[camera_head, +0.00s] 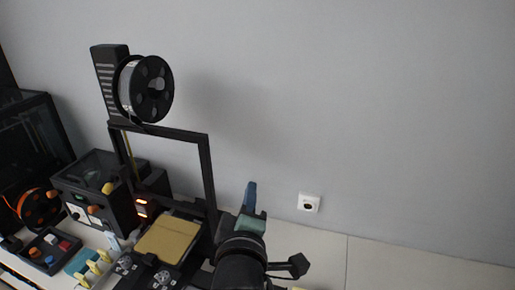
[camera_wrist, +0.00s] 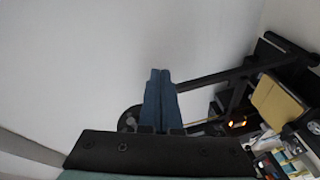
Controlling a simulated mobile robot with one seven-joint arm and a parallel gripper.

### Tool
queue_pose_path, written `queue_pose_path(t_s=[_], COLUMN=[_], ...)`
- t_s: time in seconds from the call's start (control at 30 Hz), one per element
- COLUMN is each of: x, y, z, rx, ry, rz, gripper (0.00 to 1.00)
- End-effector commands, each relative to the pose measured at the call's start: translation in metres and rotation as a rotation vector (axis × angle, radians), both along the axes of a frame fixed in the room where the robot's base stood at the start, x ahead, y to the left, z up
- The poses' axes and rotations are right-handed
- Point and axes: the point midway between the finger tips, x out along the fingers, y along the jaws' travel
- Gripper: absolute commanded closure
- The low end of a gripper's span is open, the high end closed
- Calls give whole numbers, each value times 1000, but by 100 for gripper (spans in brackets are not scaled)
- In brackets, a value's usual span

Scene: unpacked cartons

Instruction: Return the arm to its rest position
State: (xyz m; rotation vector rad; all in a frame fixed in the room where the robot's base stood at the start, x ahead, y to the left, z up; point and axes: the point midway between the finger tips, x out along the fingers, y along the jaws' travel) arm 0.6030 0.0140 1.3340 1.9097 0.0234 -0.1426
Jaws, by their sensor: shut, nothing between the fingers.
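My gripper (camera_head: 250,196) rises at the lower middle of the head view, its blue fingers pointing up in front of the wall, beside the right post of a 3D printer. In the wrist view my gripper (camera_wrist: 160,74) shows two blue fingers pressed together with nothing between them. My dark arm (camera_head: 240,268) comes up from the bottom edge of the head view and hides part of the printer's right side.
The 3D printer (camera_head: 207,165) has a tan bed (camera_head: 168,239) and a spool (camera_head: 152,90) on top. A dark box (camera_head: 95,190) and a parts tray (camera_head: 48,251) stand at left. A wall socket (camera_head: 309,202) is at right. The space before the right wall looks clear.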

Motion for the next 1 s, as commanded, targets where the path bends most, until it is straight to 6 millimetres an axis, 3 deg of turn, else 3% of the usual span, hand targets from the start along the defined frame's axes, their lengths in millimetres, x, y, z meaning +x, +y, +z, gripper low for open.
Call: queue_pose_path(t_s=[0.03,0.2,0.3,0.4,0.5,0.6,1.0], x=[-2,-37,-74,-112,-141,-158,-163], y=[-2,-8,-11,-13,-13,-14,-14], z=[40,165,226,271,298,312,316], rx=[124,555,783,961,1082,1147,1165], ry=[-111,-440,-603,-722,-795,-829,-837], rz=[-1,81,184,301,399,459,476], gripper=[100,100,100,100,100,100,100])
